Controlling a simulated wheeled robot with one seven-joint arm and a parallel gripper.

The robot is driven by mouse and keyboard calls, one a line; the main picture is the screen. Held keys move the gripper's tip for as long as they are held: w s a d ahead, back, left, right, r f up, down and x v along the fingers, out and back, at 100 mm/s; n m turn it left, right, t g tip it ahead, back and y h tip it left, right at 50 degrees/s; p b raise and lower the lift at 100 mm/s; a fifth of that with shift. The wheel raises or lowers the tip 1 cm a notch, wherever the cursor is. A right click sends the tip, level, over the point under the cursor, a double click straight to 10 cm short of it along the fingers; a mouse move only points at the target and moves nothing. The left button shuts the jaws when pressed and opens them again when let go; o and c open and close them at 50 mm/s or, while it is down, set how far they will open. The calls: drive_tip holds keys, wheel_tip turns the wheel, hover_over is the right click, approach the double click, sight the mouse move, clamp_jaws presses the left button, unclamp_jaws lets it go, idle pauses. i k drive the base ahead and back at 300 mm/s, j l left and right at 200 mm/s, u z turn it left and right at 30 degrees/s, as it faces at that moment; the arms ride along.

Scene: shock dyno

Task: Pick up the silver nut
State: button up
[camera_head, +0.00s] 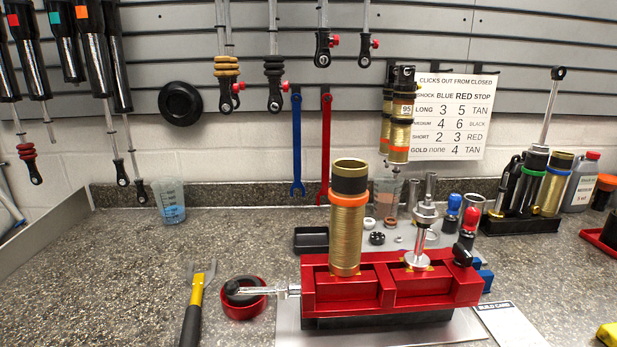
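A very small silver piece that looks like the silver nut (399,239) lies on the grey mat (352,240) behind the red vise block. It is too small to make out its shape clearly. A black knurled round part (377,238) lies just to its left. A shiny shaft with silver fittings (425,215) stands in the red block to its right. My gripper is not in view.
The red vise block (390,285) holds an upright gold shock body (346,225) in front of the mat. A black tray (311,240), red and blue tools (470,222) and a clear cup (386,197) stand around the mat. The left counter is mostly clear.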

sight(423, 210)
drive_tip(key=i+j+z, duration=0.1)
drive_tip(key=j+z, duration=0.25)
drive_tip(key=j, duration=0.8)
drive_tip(key=j+z, duration=0.3)
drive_tip(key=j, duration=0.85)
